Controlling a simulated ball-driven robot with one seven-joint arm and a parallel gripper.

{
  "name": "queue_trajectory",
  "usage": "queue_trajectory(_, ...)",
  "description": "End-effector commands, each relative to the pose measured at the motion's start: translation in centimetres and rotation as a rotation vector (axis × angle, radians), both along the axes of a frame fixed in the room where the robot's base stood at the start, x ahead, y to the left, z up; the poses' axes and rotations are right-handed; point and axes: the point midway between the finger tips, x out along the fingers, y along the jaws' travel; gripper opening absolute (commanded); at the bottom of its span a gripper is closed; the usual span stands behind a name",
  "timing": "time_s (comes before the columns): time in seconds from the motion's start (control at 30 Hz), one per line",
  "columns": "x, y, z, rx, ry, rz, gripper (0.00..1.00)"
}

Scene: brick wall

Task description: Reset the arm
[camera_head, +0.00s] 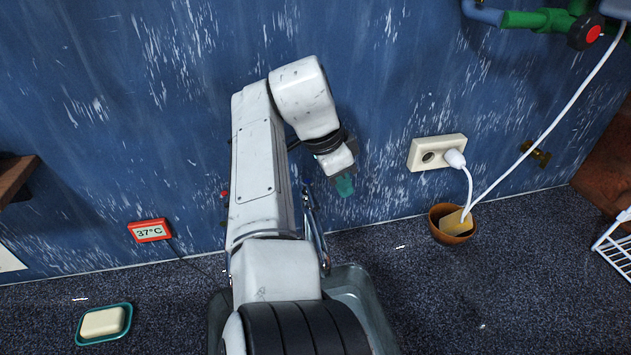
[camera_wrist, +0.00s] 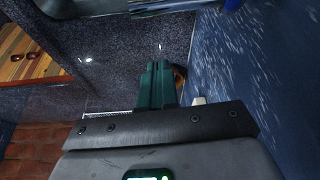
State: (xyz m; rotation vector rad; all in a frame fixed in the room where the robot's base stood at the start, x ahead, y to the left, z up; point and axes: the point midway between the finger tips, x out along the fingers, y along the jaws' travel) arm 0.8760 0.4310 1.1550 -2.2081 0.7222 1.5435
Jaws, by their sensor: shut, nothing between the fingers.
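My white arm rises from the bottom middle of the head view and bends over to the right. My gripper (camera_head: 344,186) hangs at its end, pointing down in front of the blue wall, to the left of the wall socket. In the wrist view its teal fingers (camera_wrist: 157,82) are together with nothing between them. The gripper is clear of the counter and holds no object. Part of the sink behind my arm is hidden.
A socket (camera_head: 437,153) with a white plug and cable is on the wall. A brown bowl (camera_head: 440,232) holds a yellow sponge (camera_head: 456,222). A grey sink (camera_head: 362,292) lies below my arm. A soap dish (camera_head: 83,334) and red thermometer (camera_head: 149,231) are left. A white rack (camera_head: 612,246) stands right.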

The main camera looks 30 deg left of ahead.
Motion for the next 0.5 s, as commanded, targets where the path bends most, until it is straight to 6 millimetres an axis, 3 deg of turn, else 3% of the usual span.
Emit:
queue_trajectory(0.03, -0.6, 1.0, 1.1, 0.005, -0.007, 0.009, 0.00)
queue_trajectory(0.23, -1.8, 1.9, 5.2, 0.005, -0.005, 0.007, 0.00)
queue_trajectory(0.5, -2.7, 2.7, 8.5, 0.002, -0.004, 0.006, 0.00)
